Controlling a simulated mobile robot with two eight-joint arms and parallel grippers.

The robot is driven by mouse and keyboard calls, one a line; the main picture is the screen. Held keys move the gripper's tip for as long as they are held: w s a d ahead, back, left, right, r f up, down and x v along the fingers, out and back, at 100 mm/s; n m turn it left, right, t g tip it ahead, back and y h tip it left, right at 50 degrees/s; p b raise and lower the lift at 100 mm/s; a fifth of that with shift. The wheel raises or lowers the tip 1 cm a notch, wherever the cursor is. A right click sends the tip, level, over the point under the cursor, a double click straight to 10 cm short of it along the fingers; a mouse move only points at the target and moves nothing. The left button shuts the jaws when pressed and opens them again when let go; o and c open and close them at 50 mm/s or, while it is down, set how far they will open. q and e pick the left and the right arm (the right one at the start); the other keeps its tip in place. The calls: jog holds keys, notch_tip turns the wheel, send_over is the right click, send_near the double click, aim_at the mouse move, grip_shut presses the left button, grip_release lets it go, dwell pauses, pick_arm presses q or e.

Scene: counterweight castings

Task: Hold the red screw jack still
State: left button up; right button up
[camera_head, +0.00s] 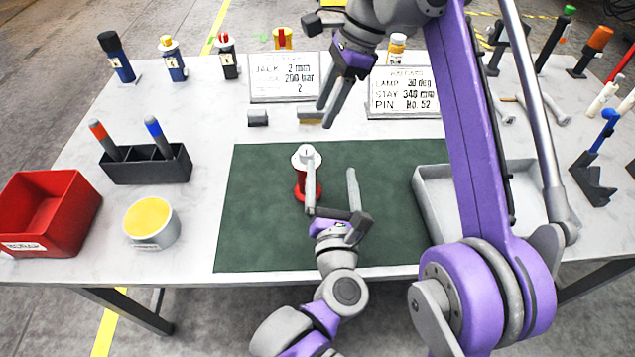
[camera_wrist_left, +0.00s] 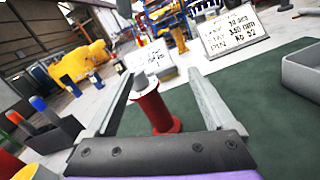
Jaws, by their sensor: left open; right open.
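The red screw jack (camera_head: 301,190), with a pale round top, stands upright on the dark green mat (camera_head: 260,240). It also shows in the left wrist view (camera_wrist_left: 154,110), between the two fingers. My left gripper (camera_head: 331,190) is open at the jack, with one finger in front of it and the other to its right. In the left wrist view the left gripper (camera_wrist_left: 165,98) has a gap between the jack and its right finger; contact with the left finger is unclear. My right gripper (camera_head: 333,102) is open and empty above the back of the table, before the sign cards.
A grey tray (camera_head: 432,215) lies right of the mat, partly behind my right arm. A red bin (camera_head: 75,215), a yellow-topped tub (camera_head: 152,238) and a black marker holder (camera_head: 146,170) stand at left. Two sign cards (camera_head: 284,98) stand behind the mat. The mat's left part is clear.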

pick_arm(q)
jog(key=a+f+n+y, duration=0.1)
jog(key=f+n, duration=0.1)
jog(key=f, duration=0.1)
jog(key=a+f+n+y, duration=0.1)
jog(key=f+n+y, duration=0.1)
jog(key=f, duration=0.2)
jog(key=a+f+n+g+y, duration=0.1)
jog(key=f+n+y, duration=0.1)
jog(key=f+n, duration=0.1)
jog(key=shift+w+f, duration=0.15)
jog(key=shift+w, duration=0.1)
jog(key=x, duration=0.7)
jog(key=shift+d, duration=0.1)
grip_shut()
